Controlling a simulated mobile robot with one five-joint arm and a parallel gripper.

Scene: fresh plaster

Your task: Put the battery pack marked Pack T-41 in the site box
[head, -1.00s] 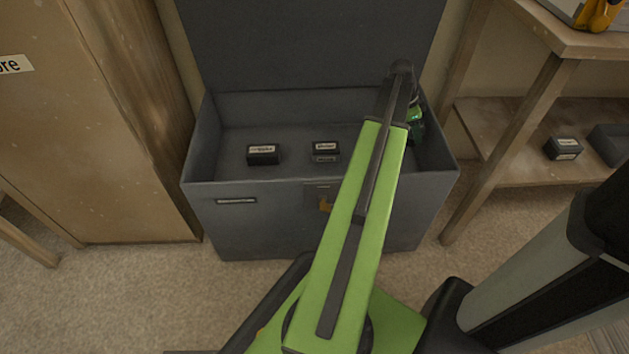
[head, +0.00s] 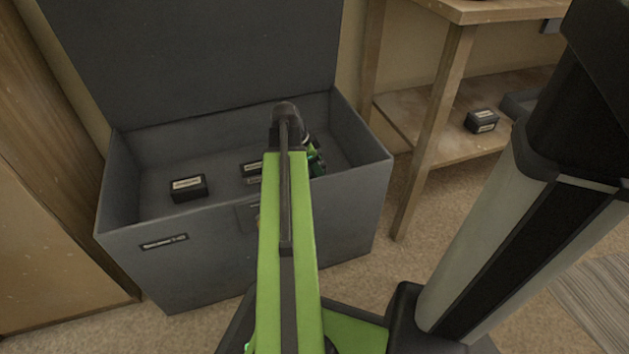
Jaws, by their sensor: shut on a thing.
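The site box (head: 330,215) is a grey open chest with its lid (head: 200,50) raised. Inside on its floor lies a black battery pack (head: 188,188) with a pale label. A second dark pack (head: 252,168) lies to its right, partly hidden by my arm. My gripper (head: 316,165) is over the right part of the box's opening, mostly behind my arm's end. It is shut on a dark thing, largely hidden, so I cannot tell its marking. Another dark labelled pack (head: 482,121) sits on the shelf at right. No label is readable.
A wooden workbench with a lower shelf (head: 450,140) stands right of the box, with a grey container (head: 522,103) beside the shelf pack. A wooden cabinet (head: 50,240) stands close on the left. Bare floor (head: 385,262) shows at the right front.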

